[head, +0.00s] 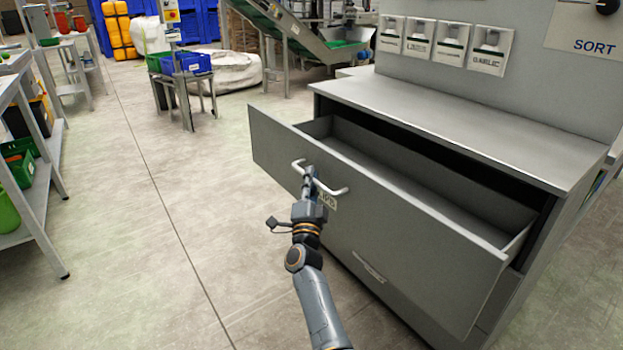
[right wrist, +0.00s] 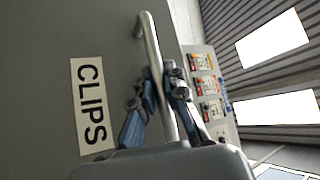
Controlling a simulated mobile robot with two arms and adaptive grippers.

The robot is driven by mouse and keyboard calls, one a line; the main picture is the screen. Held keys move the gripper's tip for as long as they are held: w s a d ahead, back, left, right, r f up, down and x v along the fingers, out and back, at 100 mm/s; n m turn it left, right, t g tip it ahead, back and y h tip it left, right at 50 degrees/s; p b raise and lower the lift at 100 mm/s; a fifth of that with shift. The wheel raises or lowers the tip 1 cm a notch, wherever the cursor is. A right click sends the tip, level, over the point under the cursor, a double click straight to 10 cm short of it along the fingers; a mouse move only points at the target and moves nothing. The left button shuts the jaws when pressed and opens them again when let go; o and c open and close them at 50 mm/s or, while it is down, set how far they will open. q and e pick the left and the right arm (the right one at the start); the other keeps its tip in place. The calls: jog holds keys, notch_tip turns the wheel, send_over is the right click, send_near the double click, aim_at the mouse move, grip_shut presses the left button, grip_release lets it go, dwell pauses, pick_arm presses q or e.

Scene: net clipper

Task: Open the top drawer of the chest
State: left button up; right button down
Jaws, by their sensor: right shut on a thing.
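The grey metal chest (head: 470,120) stands at the right of the head view. Its top drawer (head: 400,235) is pulled well out, and its inside looks empty. A pale bar handle (head: 335,190) is on the drawer front. My right gripper (head: 310,178) is shut on this handle, near its middle. In the right wrist view the fingers (right wrist: 160,90) close around the handle bar (right wrist: 152,45), beside a white label (right wrist: 90,105) reading CLIPS. My left gripper is not in view.
A lower drawer front with its own handle (head: 368,268) is below the open drawer. Open floor (head: 150,210) lies to the left. A shelf rack (head: 35,215) stands at the far left. A small stand with a blue bin (head: 187,62) and a conveyor (head: 300,40) are behind.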

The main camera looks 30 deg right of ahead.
jog(key=shift+f, duration=0.1)
jog(key=c, duration=1.4)
grip_release()
jog(key=shift+o, duration=0.2)
